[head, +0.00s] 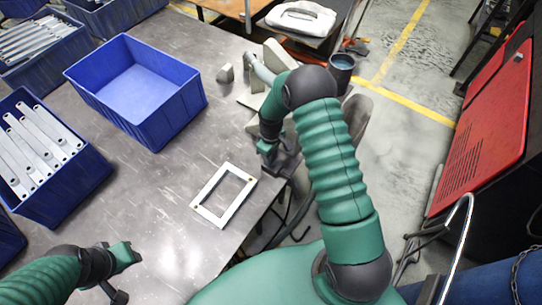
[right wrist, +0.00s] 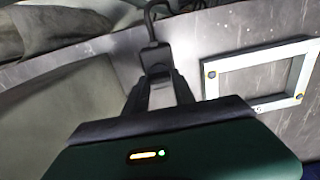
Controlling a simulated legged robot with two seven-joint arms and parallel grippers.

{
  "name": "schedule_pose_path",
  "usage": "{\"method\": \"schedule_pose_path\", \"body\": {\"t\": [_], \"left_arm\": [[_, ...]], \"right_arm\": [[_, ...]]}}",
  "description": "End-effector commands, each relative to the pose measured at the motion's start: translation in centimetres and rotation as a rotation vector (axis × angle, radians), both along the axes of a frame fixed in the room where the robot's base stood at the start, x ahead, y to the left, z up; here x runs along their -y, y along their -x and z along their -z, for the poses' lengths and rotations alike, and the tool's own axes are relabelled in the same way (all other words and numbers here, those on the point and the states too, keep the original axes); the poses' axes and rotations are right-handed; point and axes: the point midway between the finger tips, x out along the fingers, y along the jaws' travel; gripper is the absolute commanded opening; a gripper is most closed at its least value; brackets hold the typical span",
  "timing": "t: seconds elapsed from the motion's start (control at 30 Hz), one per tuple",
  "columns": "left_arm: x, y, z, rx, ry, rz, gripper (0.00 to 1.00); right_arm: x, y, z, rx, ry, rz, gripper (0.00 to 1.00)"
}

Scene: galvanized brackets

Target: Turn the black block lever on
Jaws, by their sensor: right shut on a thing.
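The black block lever (right wrist: 156,58) shows in the right wrist view as a dark block with a thin bent black piece rising from it to the top edge. My right gripper (right wrist: 160,82) has its two dark fingers on either side of this block and is shut on it. In the head view my right gripper (head: 282,163) is at the right edge of the metal table, and the lever is mostly hidden there by my arm and gripper. My left gripper (head: 125,270) is low at the left, over the table and away from the lever; its fingers are unclear.
A pale rectangular frame (head: 209,215) lies on the metal table (head: 165,195), left of my right gripper. An empty blue bin (head: 150,123) and a blue bin of metal brackets (head: 75,183) stand farther left. A dark cup (head: 342,62) and grey pieces are near the far edge.

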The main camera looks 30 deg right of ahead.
Motion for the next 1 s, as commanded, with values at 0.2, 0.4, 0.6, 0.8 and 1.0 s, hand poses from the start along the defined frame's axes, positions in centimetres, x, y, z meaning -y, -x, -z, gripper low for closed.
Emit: {"method": "schedule_pose_path", "body": {"t": [0.2, 0.4, 0.6, 0.8, 1.0], "left_arm": [[0.02, 0.00, 0.00, 0.000, 0.000, 0.001, 0.36], [0.02, 0.00, 0.02, 0.000, 0.000, 0.001, 0.36], [0.02, 0.00, 0.04, 0.000, 0.000, 0.000, 0.36], [0.02, -0.01, 0.07, 0.000, 0.000, 0.001, 0.36], [0.02, 0.00, 0.10, 0.000, 0.000, 0.000, 0.36]], "right_arm": [[0.13, -0.05, -0.01, 0.002, 0.001, 0.003, 0.00], [0.15, -0.01, 0.07, 0.000, 0.002, 0.027, 0.00], [0.10, 0.06, 0.11, -0.002, 0.001, 0.051, 0.00], [0.01, 0.09, 0.15, -0.003, 0.000, 0.120, 0.00], [-0.04, 0.15, 0.19, -0.004, 0.001, 0.271, 0.00]]}}
